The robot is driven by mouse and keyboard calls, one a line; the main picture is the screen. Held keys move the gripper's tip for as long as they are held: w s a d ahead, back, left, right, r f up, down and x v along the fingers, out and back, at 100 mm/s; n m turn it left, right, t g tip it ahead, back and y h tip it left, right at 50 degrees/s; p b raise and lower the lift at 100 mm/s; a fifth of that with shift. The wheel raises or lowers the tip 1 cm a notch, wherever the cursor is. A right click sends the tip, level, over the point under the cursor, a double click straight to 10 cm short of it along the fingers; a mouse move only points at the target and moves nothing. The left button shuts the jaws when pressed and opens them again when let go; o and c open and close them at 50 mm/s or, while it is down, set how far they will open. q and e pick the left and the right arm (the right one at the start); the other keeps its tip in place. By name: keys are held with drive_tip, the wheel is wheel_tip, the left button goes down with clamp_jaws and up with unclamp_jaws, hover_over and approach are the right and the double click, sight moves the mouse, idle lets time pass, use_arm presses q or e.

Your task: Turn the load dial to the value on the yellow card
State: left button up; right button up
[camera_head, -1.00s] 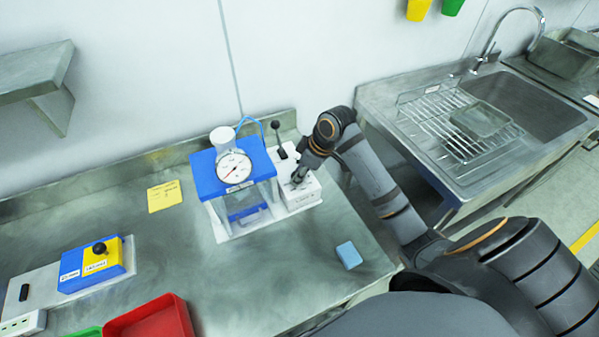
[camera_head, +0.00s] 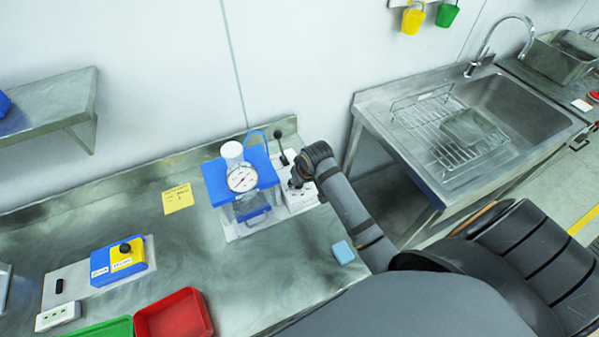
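The yellow card (camera_head: 178,198) lies on the steel bench left of the dosing machine; its writing is too small to read. The machine has a blue top (camera_head: 214,182), a round white gauge (camera_head: 242,178) with a needle, and a clear front. Beside it on the right is a white box (camera_head: 303,200) with a black lever (camera_head: 279,146). My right gripper (camera_head: 296,184) is at the top of this white box, pointing down. Its fingers are small and partly hidden, and the load dial cannot be made out there. My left gripper is not in view.
A blue and yellow control box with a black knob (camera_head: 125,248) stands at the left. Red (camera_head: 178,318) and green (camera_head: 104,330) trays sit at the front. A light blue block (camera_head: 343,252) lies right of the machine. The bench's middle is clear.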

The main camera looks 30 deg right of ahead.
drive_tip(key=m+p, duration=0.1)
drive_tip(key=m+h+p, duration=0.1)
drive_tip(key=m+p, duration=0.1)
drive_tip(key=shift+a+r+m, duration=0.2)
drive_tip(key=shift+r+m, duration=0.05)
drive_tip(key=shift+m, duration=0.15)
drive_tip(key=m, duration=0.1)
drive_tip(key=m+h+p, duration=0.1)
drive_tip(key=shift+w+f+m, duration=0.1)
drive_tip(key=shift+f+m, duration=0.05)
drive_tip(key=shift+m, duration=0.15)
drive_tip(key=m+h, duration=0.1)
drive_tip(key=m, duration=0.1)
drive_tip(key=m+g, duration=0.1)
drive_tip(key=m, duration=0.1)
drive_tip(key=shift+w+a+m+g+h+p, duration=0.1)
drive_tip(key=shift+w+m+g+h+p, duration=0.05)
drive_tip(key=shift+m+g+h+p, duration=0.2)
drive_tip(key=shift+m+g+h+b, duration=0.4)
drive_tip(key=shift+m+g, duration=0.35)
drive_tip(key=shift+m, duration=1.5)
drive_tip(key=o, duration=1.1)
drive_tip(key=shift+f, duration=0.1)
drive_tip(key=shift+o, duration=0.2)
